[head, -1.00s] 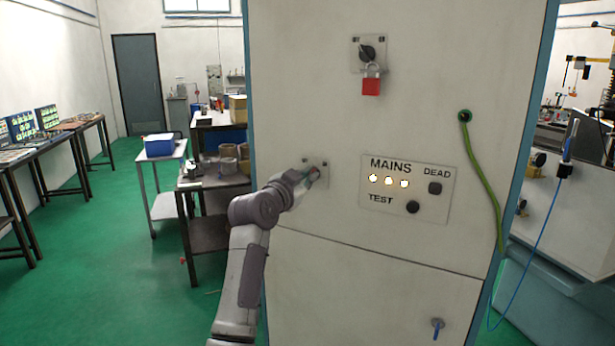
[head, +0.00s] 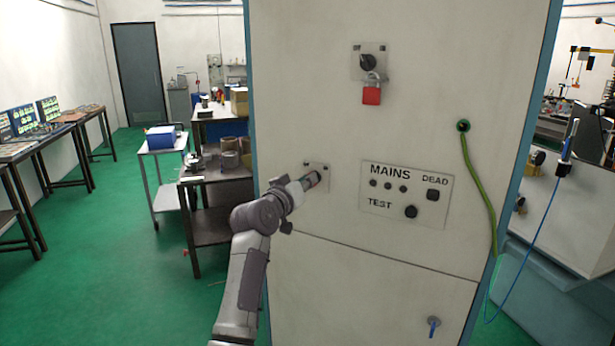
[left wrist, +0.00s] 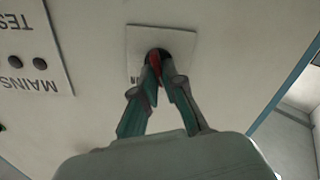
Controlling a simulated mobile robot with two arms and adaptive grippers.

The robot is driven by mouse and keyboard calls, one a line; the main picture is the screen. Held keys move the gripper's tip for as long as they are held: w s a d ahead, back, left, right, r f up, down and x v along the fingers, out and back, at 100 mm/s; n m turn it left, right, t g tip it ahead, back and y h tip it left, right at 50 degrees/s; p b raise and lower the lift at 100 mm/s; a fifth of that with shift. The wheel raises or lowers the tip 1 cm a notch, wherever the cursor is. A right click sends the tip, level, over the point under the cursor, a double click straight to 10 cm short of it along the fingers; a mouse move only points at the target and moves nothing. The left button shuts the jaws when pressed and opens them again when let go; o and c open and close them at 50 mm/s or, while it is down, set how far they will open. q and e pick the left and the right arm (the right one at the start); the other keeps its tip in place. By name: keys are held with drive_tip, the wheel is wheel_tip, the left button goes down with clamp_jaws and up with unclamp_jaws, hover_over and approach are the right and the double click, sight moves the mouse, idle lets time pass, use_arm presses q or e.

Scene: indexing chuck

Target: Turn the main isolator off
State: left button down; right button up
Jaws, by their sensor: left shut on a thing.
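The main isolator has a pale square plate (head: 323,186) on the cabinet front, left of the MAINS panel. My left gripper (head: 311,180) is at this plate and covers most of the isolator's handle in the head view. In the left wrist view the plate (left wrist: 141,36) has a dark round part at its middle, with a red handle (left wrist: 154,66) between the fingertips. The left gripper is shut on this handle. The exact angle of the handle is hard to read. The three lamps on the MAINS panel (head: 406,200) are dark. My right gripper is not in view.
Above is a dark rotary switch (head: 367,62) with a red padlock (head: 371,95) hanging from it. A green cable (head: 480,185) hangs from the cabinet's right side. A blue-handled key or latch (head: 433,324) sits low on the cabinet. Tables stand left of the cabinet, with free green floor between.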

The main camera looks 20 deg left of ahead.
use_arm(q)
drive_tip(key=shift+n+p, duration=0.3)
drive_tip(key=shift+n, duration=0.4)
drive_tip(key=c, duration=1.3)
unclamp_jaws()
drive_tip(key=shift+o, duration=0.2)
drive_tip(key=s+a, duration=0.2)
drive_tip(key=s, duration=0.9)
drive_tip(key=shift+s+a, duration=0.2)
drive_tip(key=shift+s, duration=0.2)
drive_tip(key=shift+f, duration=0.15)
